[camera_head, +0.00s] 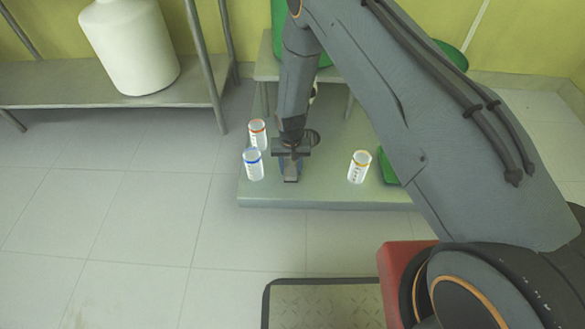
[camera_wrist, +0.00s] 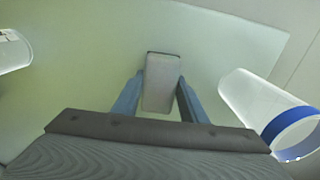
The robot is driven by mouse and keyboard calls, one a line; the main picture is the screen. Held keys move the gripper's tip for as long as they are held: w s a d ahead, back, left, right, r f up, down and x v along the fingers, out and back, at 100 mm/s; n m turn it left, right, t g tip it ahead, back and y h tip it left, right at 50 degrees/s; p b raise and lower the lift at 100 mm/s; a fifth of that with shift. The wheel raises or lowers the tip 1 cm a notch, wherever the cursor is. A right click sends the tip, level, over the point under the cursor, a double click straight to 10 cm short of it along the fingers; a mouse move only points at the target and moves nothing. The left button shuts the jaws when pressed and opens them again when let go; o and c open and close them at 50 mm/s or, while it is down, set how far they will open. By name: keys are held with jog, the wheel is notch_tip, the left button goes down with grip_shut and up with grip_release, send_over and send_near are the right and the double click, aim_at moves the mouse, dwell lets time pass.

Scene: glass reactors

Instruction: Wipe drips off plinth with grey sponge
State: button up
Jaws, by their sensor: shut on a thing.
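The plinth (camera_head: 325,193) is a low grey-green slab on the floor; its pale top (camera_wrist: 90,75) fills most of the wrist view. My gripper (camera_head: 290,172) points down over the plinth's front left part. In the wrist view its two blue-grey fingers (camera_wrist: 161,98) are shut on the grey sponge (camera_wrist: 162,78), a small block. The sponge is at or close to the plinth top; I cannot tell if it touches. No drips can be made out on the visible surface.
A blue-ringed jar (camera_head: 253,166) and a red-ringed jar (camera_head: 258,134) stand left of my gripper, close by. A yellow-ringed jar (camera_head: 359,167) stands to the right, with a green object (camera_head: 387,168) beside it. A metal shelf (camera_head: 50,85) holds a white carboy (camera_head: 130,45).

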jog(key=shift+s+f, duration=0.1)
jog(key=shift+s, duration=0.05)
jog(key=shift+r+p, duration=2.1)
jog(key=shift+r, duration=0.9)
jog(key=shift+r+p, duration=1)
jog(key=shift+r, duration=0.55)
